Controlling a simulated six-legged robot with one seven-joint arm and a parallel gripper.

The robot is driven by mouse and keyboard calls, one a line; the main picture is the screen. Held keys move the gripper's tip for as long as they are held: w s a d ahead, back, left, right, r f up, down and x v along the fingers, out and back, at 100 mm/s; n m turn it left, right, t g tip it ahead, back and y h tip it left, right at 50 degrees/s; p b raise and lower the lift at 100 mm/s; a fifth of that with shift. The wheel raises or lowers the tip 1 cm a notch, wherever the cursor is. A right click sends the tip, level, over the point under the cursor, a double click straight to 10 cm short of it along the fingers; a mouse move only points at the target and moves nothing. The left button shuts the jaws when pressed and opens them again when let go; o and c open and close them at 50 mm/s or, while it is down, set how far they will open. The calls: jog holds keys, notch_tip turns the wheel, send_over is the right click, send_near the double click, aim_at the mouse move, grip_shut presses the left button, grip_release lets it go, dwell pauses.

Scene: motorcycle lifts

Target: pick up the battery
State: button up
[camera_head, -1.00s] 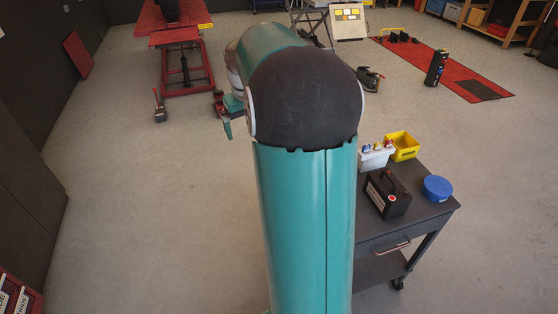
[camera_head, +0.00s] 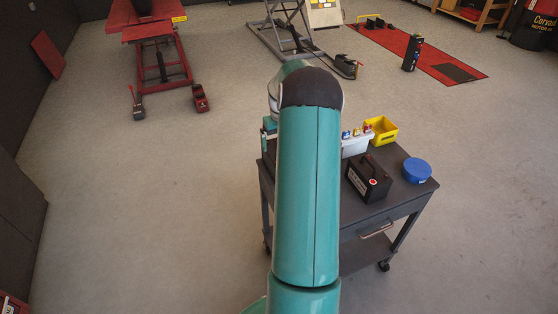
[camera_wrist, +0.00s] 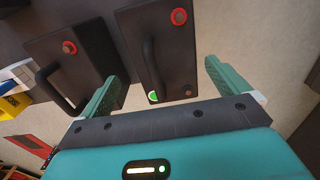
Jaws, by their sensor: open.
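The wrist view shows two black batteries with carry handles and red caps. One battery (camera_wrist: 182,55), with a green dot, lies between the spread fingers of my gripper (camera_wrist: 162,72), with a gap on both sides. The other battery (camera_wrist: 88,72) is to the left, outside the left finger. My gripper is open and holds nothing. In the head view one black battery (camera_head: 368,182) stands upright on the grey cart (camera_head: 405,195). The second battery and most of my gripper are hidden behind my arm there.
A white bin (camera_head: 355,145) with small items and a yellow bin (camera_head: 381,131) stand at the back of the cart. A blue round tub (camera_head: 416,170) is at its right. Red (camera_head: 158,50) and grey (camera_head: 290,30) lifts stand farther off. Open floor lies left of the cart.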

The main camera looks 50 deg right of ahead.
jog(key=f, duration=0.6)
jog(key=shift+w+a, duration=0.15)
jog(key=shift+a, duration=0.15)
jog(key=shift+r, duration=0.1)
jog(key=c, duration=1.8)
jog(key=shift+w+r, duration=0.1)
jog(key=shift+c, duration=1)
jog(key=shift+r, duration=0.6)
notch_tip(320, 180, up, 2)
jog(key=shift+r, duration=0.15)
jog(key=s+r, duration=0.5)
jog(key=shift+s+r, duration=0.1)
jog(key=shift+r, duration=0.3)
jog(key=s+r, duration=0.3)
jog(key=s, duration=0.6)
jog(key=shift+a+r, duration=0.2)
jog(key=shift+r, duration=0.15)
